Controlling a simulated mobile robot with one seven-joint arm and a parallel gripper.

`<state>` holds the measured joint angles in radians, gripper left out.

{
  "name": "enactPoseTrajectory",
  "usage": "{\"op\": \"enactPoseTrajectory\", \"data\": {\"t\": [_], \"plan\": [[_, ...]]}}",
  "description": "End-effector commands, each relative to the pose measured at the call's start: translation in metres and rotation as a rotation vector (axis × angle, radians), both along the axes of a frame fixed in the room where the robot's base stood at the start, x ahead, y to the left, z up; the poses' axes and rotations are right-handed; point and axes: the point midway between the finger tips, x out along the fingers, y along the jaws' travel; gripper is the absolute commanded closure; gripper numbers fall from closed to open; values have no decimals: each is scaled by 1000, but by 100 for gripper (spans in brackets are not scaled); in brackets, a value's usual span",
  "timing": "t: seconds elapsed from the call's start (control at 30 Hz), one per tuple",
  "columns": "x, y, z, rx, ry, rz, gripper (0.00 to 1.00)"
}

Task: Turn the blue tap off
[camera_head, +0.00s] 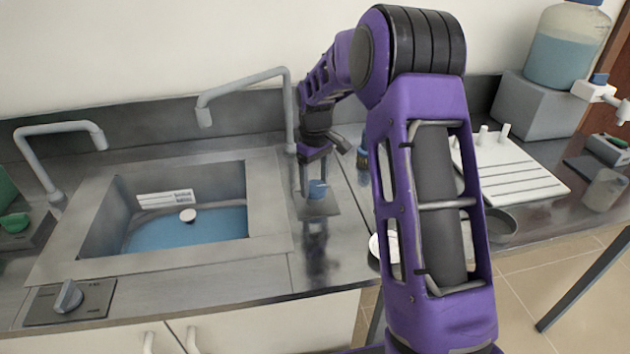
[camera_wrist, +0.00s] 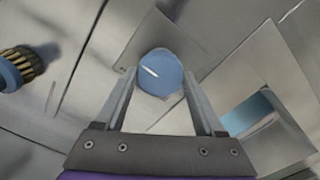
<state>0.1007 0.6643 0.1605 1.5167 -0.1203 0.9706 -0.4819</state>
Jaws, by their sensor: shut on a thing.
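The blue tap knob (camera_head: 317,190) stands on a small metal plate to the right of the sink. In the wrist view its round blue top (camera_wrist: 160,72) sits between the tips of my two fingers. My gripper (camera_head: 314,185) points down over the knob and is shut on it. A pale streak marks the top of the knob. A tall grey spout (camera_head: 245,82) rises behind the sink, to the left of my gripper. The head view does not show clearly where the fingers touch the knob.
The sink (camera_head: 265,200) holds blue water (camera_head: 190,232) with a small white round thing. A second spout (camera_head: 60,130) and a grey dial (camera_head: 68,296) are at the left. A brass-and-blue fitting (camera_wrist: 18,66) is beside my gripper. A white rack (camera_head: 510,175) stands right.

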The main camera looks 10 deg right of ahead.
Motion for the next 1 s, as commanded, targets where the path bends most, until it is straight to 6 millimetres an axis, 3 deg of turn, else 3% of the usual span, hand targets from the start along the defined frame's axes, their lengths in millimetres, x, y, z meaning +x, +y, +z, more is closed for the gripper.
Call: {"op": "enactPoseTrajectory", "data": {"t": [0.3, 0.33, 0.47, 0.77, 1.0], "plan": [[1, 0, 1, 1, -3, -6, 85], [1, 0, 1, 1, -3, -6, 25], [1, 0, 1, 1, -2, -5, 2], [0, 0, 3, 1, -1, -3, 0], [1, 0, 39, 1, -5, -4, 0]]}}
